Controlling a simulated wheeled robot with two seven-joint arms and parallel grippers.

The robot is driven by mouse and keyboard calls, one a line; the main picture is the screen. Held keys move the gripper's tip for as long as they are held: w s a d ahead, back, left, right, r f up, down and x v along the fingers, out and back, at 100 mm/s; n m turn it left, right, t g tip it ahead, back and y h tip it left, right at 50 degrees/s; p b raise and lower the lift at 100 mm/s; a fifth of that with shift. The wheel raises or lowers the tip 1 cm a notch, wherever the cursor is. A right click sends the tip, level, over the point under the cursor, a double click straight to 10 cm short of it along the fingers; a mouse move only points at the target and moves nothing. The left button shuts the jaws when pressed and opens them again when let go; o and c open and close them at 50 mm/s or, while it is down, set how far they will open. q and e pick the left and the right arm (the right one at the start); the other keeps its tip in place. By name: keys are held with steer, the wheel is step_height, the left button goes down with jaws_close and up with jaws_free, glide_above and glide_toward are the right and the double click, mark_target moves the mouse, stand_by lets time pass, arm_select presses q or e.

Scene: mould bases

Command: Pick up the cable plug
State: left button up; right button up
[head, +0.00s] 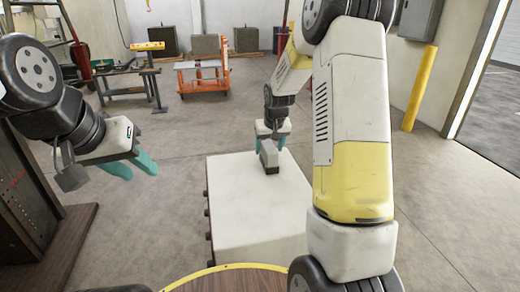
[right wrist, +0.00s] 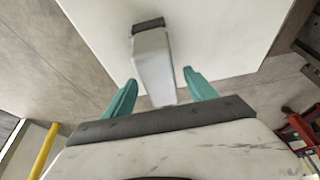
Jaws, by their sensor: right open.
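The cable plug (head: 269,154) is a pale grey block with a dark end, on the white top of a box-like stand (head: 240,205). In the right wrist view the plug (right wrist: 152,62) points its dark end away from the gripper. My right gripper (head: 273,128) is at the plug's far end. Its two teal fingers (right wrist: 159,80) are open, one on each side of the plug; I cannot tell whether they touch it. My left gripper (head: 143,170) is open and empty, in the air left of the stand.
A dark brown panel (head: 28,205) stands at the left. A yellow post (head: 420,88) is at the right. The floor around the stand is clear.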

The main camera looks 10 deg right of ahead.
steer(key=shift+f, duration=0.25)
steer(key=shift+c, duration=0.3)
jaws_close()
